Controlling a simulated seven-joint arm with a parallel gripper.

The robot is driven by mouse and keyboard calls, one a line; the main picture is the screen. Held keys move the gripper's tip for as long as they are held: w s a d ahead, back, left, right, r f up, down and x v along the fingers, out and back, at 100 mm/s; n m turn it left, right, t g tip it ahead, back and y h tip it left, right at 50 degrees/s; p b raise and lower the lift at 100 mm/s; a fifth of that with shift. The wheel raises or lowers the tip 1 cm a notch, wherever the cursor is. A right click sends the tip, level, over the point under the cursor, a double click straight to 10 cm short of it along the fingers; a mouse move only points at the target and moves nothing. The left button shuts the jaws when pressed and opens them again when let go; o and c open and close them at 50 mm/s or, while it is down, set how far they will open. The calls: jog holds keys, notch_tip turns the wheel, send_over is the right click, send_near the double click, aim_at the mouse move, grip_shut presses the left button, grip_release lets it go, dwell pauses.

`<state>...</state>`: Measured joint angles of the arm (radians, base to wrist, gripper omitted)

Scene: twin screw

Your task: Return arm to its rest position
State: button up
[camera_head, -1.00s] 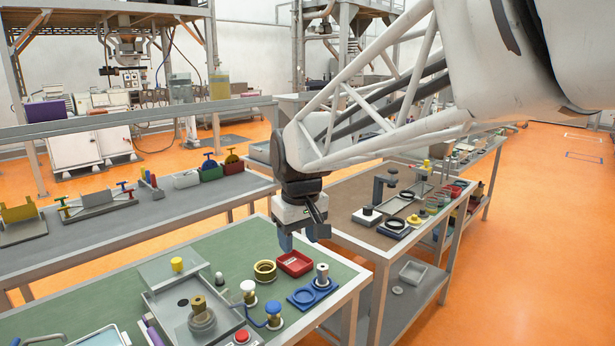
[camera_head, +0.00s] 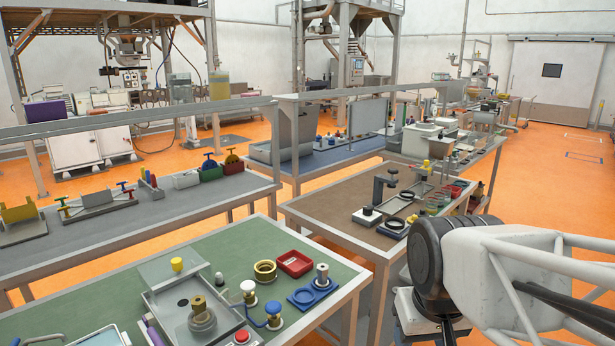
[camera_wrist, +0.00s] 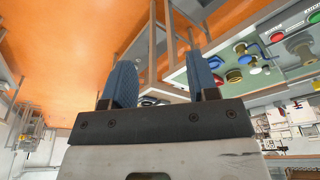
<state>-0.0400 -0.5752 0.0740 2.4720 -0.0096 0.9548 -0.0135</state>
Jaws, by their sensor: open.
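My gripper shows in the wrist view (camera_wrist: 162,80), its two blue fingers spread apart with nothing between them. In the head view my arm reaches in from the lower right, and the wrist end hangs beside the right edge of the brown-topped bench, clear of the green-topped bench (camera_head: 132,285). The fingertips are not clearly visible in the head view.
The green bench carries a grey fixture (camera_head: 190,312), a red tray (camera_head: 295,263), a yellow ring (camera_head: 265,271) and a blue base (camera_head: 313,294). The brown bench (camera_head: 320,212) holds several parts. Open orange floor (camera_head: 553,200) lies to the right.

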jog(key=shift+m, duration=0.4)
jog(key=s, duration=0.1)
jog(key=s+d+f, duration=0.1)
jog(key=s, duration=0.1)
jog(key=shift+s+d+f, duration=0.15)
jog(key=shift+d+f, duration=0.15)
jog(key=shift+f, duration=0.05)
